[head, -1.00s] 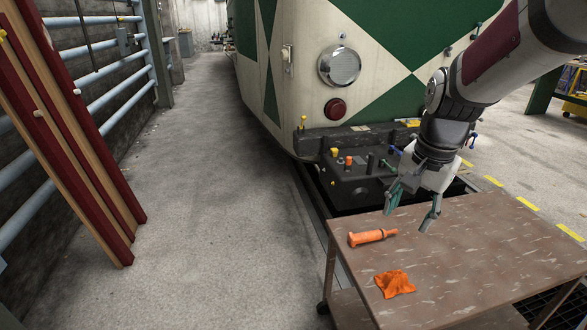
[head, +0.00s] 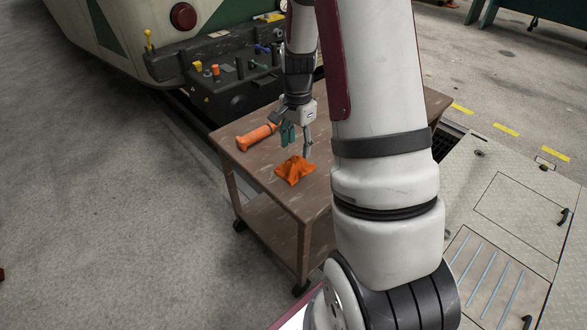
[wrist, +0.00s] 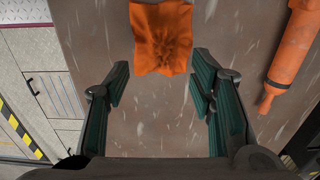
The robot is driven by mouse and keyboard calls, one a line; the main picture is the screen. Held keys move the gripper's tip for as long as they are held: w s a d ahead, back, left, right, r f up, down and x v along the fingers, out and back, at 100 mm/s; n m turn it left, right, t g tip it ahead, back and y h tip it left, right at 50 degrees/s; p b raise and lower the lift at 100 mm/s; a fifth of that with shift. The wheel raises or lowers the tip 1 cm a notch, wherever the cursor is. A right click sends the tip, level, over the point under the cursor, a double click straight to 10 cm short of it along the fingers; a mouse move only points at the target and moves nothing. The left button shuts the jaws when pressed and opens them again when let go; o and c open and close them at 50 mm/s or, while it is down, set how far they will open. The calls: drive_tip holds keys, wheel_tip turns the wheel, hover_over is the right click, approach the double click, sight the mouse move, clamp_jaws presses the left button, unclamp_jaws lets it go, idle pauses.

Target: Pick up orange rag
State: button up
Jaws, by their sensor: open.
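The orange rag (head: 295,170) lies crumpled on the brown trolley top (head: 262,172), near its front left edge. My gripper (head: 297,146) hangs just above and behind the rag, pointing down. In the wrist view the rag (wrist: 162,38) sits at the top middle, ahead of the fingertips and between their lines. My gripper (wrist: 158,82) is open there, with its green-padded fingers spread wide and nothing between them. The fingers do not appear to touch the rag.
An orange tool (head: 256,137) with a handle lies left of my gripper on the trolley; it also shows at the right in the wrist view (wrist: 293,50). A tram front with a dark coupling box (head: 240,85) stands behind the trolley. Open floor (head: 110,200) lies to the left.

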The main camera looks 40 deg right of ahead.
sight(295, 160)
drive_tip(key=f, duration=0.2)
drive_tip(key=f+b, duration=0.1)
drive_tip(key=f, duration=0.1)
drive_tip(key=f+b, duration=0.1)
drive_tip(key=f, duration=0.1)
drive_tip(key=shift+w+a+f, duration=0.15)
drive_tip(key=shift+a+f, duration=0.05)
drive_tip(key=shift+a, duration=0.15)
clamp_jaws()
